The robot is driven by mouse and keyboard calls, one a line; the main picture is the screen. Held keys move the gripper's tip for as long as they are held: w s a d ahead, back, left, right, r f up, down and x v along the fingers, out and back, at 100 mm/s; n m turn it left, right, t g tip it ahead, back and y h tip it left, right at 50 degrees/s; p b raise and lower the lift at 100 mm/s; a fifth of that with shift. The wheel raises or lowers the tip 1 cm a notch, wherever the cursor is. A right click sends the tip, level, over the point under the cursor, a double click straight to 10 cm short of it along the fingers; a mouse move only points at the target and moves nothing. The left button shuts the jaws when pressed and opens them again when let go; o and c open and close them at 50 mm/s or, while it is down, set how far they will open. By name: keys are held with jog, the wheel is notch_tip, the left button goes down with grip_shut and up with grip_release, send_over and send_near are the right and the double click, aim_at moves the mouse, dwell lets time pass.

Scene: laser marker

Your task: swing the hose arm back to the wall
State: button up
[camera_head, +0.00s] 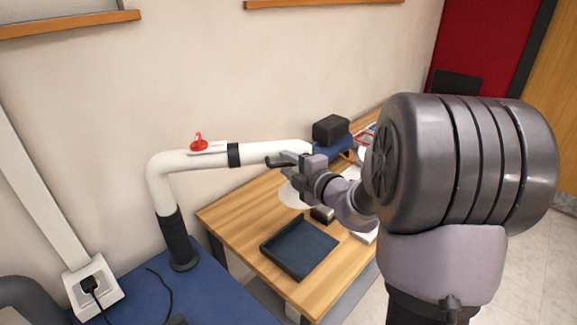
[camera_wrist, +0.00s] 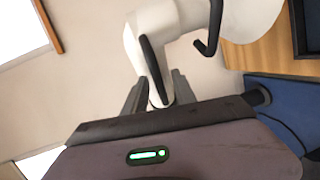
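The hose arm (camera_head: 185,160) is a white tube. It rises from a black base on the blue bench, bends at an elbow and reaches right over the wooden desk. It has a black band and a red lever (camera_head: 199,144). My gripper (camera_head: 275,161) is at its right end and hides part of it. In the wrist view the white hose arm (camera_wrist: 133,50) with a black strip runs down between my gripper's (camera_wrist: 158,88) spread fingers. I cannot tell whether they touch it. A black hooked handle (camera_wrist: 212,30) hangs beside a white hood (camera_wrist: 250,18).
The wooden desk (camera_head: 240,215) holds a dark blue tray (camera_head: 300,245) and a black box (camera_head: 331,129). The wall (camera_head: 60,90) stands behind the hose arm. A socket (camera_head: 95,287) with a plugged cable is at lower left. The blue bench (camera_head: 215,290) is mostly clear.

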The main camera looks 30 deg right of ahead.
grip_shut()
dwell(1.4)
